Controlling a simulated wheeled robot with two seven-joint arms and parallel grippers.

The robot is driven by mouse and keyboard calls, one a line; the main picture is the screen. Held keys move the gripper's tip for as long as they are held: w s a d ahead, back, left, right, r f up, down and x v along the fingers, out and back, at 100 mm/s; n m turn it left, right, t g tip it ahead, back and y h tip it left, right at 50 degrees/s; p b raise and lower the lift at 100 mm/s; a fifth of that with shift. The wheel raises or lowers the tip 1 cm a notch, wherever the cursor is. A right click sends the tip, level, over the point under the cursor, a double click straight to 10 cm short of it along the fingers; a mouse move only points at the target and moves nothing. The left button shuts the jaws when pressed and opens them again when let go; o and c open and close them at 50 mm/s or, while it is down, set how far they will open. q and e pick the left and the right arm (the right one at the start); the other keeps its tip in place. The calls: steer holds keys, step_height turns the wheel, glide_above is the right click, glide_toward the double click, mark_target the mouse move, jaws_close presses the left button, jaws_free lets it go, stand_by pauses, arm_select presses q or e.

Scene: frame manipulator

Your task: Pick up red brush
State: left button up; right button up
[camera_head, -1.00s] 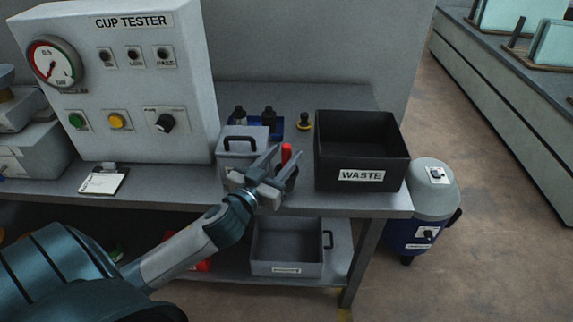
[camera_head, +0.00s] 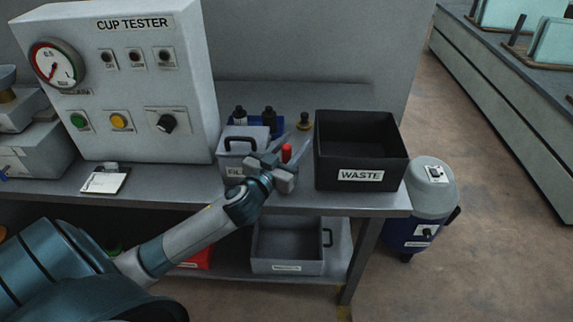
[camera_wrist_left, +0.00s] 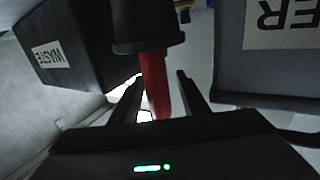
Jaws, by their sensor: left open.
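The red brush (camera_head: 286,152) shows as a small red upright piece on the bench, between the grey lidded box and the black waste bin. In the left wrist view its red handle (camera_wrist_left: 154,82) joins a wider black part. My left gripper (camera_head: 293,145) is open, with its fingers pointing away across the bench. In the wrist view the red handle appears between the two fingers, with a gap on each side. The gripper hides the brush's lower part in the head view. My right gripper is not in view.
The black waste bin (camera_head: 362,176) stands close to the right of the gripper. The cup tester (camera_head: 130,90) is further left.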

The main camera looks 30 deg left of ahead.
arm_select(q)
jaws_close()
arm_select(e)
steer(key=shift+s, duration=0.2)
